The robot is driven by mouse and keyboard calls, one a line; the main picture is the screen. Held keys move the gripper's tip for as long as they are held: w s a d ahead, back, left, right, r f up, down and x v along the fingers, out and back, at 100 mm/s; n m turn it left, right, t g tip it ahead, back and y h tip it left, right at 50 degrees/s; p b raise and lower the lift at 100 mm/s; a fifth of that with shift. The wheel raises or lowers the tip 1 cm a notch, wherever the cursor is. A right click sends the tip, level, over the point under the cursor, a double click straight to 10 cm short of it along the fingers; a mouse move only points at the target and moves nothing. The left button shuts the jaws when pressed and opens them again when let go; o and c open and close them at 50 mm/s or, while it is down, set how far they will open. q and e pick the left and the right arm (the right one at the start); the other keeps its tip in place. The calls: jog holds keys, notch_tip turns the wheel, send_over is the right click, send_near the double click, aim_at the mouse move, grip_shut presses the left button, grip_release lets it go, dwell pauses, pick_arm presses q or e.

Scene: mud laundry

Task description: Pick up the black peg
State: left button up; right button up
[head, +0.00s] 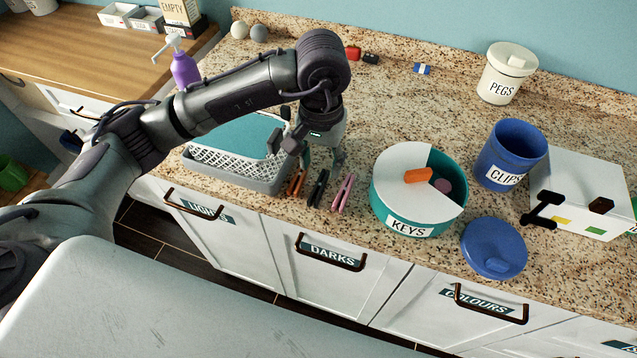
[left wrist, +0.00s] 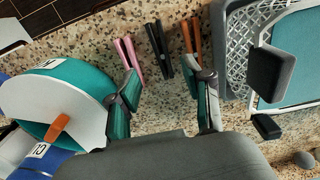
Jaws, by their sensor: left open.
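The black peg (head: 318,188) lies on the speckled counter near its front edge, between an orange-brown peg (head: 297,182) and a pink peg (head: 343,192). My left gripper (head: 322,160) is open and empty, above and just behind the pegs. In the left wrist view, the black peg (left wrist: 158,48) lies ahead of the gap between the open fingertips (left wrist: 163,76), apart from them. The pink peg (left wrist: 128,58) is to its left and the orange-brown peg (left wrist: 191,36) to its right, close to the right finger. My right gripper is not in view.
A grey basket (head: 240,180) stands left of the pegs, close to the gripper. The teal KEYS tub (head: 400,222) stands to their right. Further right are the blue CLIPS pot (head: 508,158), a blue lid (head: 494,250) and a white box (head: 580,180). Counter behind the KEYS tub is clear.

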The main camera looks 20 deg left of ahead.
aim_at(319, 186)
pick_arm(q)
jog(key=shift+d+f, duration=0.1)
jog(key=shift+f, duration=0.65)
jog(key=shift+f+p, duration=0.25)
jog(key=shift+p, duration=0.05)
jog(key=f, duration=0.1)
jog(key=f+p, duration=0.1)
jog(key=f, duration=0.1)
jog(key=f+p, duration=0.1)
jog(key=shift+a+f, duration=0.15)
jog(key=shift+a, duration=0.15)
jog(key=shift+f, duration=0.3)
jog(key=c, duration=0.9)
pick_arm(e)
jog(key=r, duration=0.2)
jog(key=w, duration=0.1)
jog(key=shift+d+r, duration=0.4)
pick_arm(q)
jog(key=shift+r, duration=0.1)
